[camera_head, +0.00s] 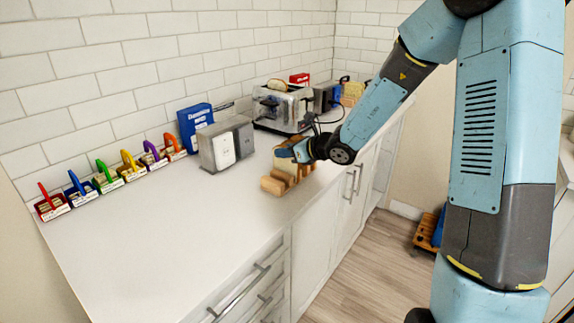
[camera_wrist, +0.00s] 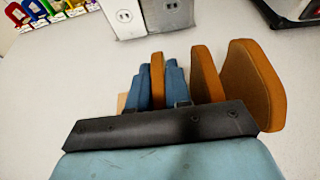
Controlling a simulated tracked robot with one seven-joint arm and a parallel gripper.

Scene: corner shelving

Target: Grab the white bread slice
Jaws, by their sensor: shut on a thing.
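My gripper (camera_head: 286,153) reaches down over a wooden rack (camera_head: 272,185) near the counter's front edge. In the wrist view its two blue fingers (camera_wrist: 158,82) are closed on either side of a thin bread slice (camera_wrist: 157,78) with a brown crust. Only the edge of this slice shows between the fingers, so its face is hidden. Two other brown-crusted slices, a middle one (camera_wrist: 205,75) and a larger one (camera_wrist: 253,85), stand upright to the right of the fingers. A pale slice face (camera_head: 288,167) shows below my gripper in the head view. The rack is mostly hidden in the wrist view.
A metal toaster (camera_head: 276,110) with a slice showing at its top stands behind. A grey box with outlets (camera_head: 226,145) and a blue box (camera_head: 194,125) stand at the wall. Several coloured-handled holders (camera_head: 107,176) line the left. The front left counter (camera_head: 170,235) is clear.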

